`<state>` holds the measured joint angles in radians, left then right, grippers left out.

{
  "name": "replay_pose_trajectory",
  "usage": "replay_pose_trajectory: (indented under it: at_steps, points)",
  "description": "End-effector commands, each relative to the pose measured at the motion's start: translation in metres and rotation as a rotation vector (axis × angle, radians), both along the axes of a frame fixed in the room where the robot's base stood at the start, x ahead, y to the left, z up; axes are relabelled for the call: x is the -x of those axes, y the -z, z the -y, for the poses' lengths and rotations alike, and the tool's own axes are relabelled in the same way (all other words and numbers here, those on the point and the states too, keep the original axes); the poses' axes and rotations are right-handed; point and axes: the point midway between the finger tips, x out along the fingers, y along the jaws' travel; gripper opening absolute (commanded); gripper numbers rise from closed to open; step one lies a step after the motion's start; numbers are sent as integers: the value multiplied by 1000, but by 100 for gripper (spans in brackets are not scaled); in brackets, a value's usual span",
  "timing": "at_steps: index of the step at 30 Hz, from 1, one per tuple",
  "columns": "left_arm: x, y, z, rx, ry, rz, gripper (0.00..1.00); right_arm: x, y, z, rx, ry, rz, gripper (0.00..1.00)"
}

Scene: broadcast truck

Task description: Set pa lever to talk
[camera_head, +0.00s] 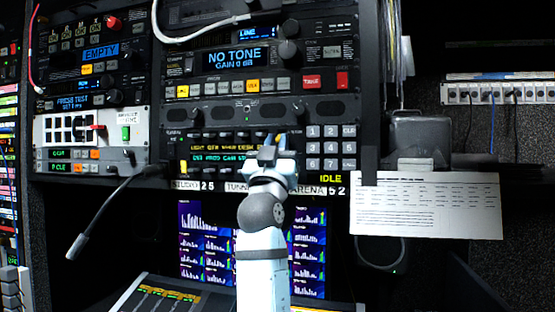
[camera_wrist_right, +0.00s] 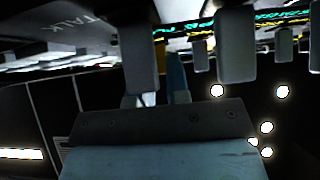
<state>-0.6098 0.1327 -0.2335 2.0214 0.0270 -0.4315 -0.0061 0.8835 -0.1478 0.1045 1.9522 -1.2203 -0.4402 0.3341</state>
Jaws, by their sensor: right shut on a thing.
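My right gripper (camera_head: 273,152) is at the lower intercom panel (camera_head: 300,112), just left of its number keypad. Its two grey fingers also show in the right wrist view (camera_wrist_right: 187,62), closed about a small lever. A narrow blue piece (camera_wrist_right: 176,75) of the lever shows between the fingers, with yellow beside it. The blue and yellow also show at the fingertips (camera_head: 278,137) in the head view. The word TALK (camera_wrist_right: 76,23) is printed on the panel near the fingers. The lever's exact position is mostly hidden by the fingers. My left gripper is out of view.
Several other grey levers (camera_wrist_right: 285,43) hang along the same panel close to the fingers. A gooseneck microphone (camera_head: 90,225) sticks out at left. A paper sheet (camera_head: 428,205) hangs at right. Lit screens (camera_head: 205,240) sit below the panel.

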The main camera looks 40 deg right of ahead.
Motion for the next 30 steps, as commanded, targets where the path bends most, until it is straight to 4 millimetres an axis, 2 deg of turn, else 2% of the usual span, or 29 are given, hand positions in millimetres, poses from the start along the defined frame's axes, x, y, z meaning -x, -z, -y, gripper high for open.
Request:
replay_pose_trajectory:
  at_steps: [8,9,12,23,30]
  points:
    - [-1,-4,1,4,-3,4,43,0,-1,0,2,0,1,0]
    - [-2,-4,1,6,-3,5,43,0,-1,0,2,0,1,18]
    - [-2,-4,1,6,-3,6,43,0,-1,0,2,0,1,41]
    - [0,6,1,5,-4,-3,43,2,5,-2,0,-1,1,42]
    - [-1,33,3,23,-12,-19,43,18,40,-21,0,-3,2,42]
